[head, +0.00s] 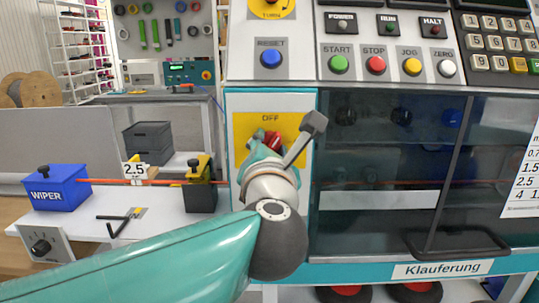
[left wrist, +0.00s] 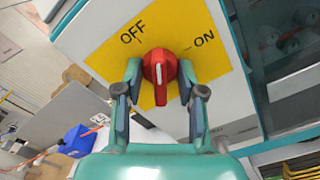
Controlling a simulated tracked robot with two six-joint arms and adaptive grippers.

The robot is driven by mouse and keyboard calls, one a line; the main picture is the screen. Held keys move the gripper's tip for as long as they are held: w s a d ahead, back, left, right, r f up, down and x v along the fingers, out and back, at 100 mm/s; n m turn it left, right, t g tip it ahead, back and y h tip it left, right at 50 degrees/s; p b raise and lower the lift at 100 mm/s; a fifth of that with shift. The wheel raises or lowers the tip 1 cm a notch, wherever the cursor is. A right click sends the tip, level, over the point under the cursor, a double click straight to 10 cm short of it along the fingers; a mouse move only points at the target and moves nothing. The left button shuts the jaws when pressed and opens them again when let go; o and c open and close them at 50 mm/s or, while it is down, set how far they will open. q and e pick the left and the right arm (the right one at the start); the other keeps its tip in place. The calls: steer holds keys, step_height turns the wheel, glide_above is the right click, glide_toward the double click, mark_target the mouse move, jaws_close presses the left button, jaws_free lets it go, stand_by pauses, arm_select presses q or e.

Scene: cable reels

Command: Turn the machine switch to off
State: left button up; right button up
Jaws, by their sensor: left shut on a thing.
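The red rotary switch (left wrist: 161,70) sits on a yellow plate (left wrist: 98,62) marked OFF at upper left and ON at upper right in the left wrist view. A short white mark shows on the knob; which label it points to is hard to tell. My left gripper (left wrist: 160,78) has one finger on each side of the knob and is shut on it. In the head view my left gripper (head: 266,146) covers most of the switch; a bit of red (head: 272,139) shows below the OFF label on the yellow plate (head: 244,124). My right gripper is not in view.
A dark glass door (head: 380,215) with a handle (head: 458,244) is right of the switch panel. Push buttons, including the blue reset (head: 270,58), sit above. At left, a blue WIPER block (head: 60,190) and hex keys (head: 122,220) lie on the bench.

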arm_select(q)
steer(key=shift+d+f+n+b, duration=0.1)
steer(key=shift+f+n+b, duration=0.05)
steer(key=shift+n+b, duration=1.2)
steer(key=shift+d+f+n+b, duration=0.1)
steer(key=shift+n+b, duration=1.05)
steer(key=shift+n, duration=0.3)
steer(key=o, duration=0.8)
steer(key=shift+w+r, duration=0.1)
steer(key=shift+r, duration=0.05)
steer(key=shift+o, duration=0.2)
steer(key=shift+a, duration=0.1)
steer(key=shift+r, duration=0.1)
steer(key=s+b, duration=0.2)
steer(key=s, duration=0.6)
steer(key=shift+s, duration=0.1)
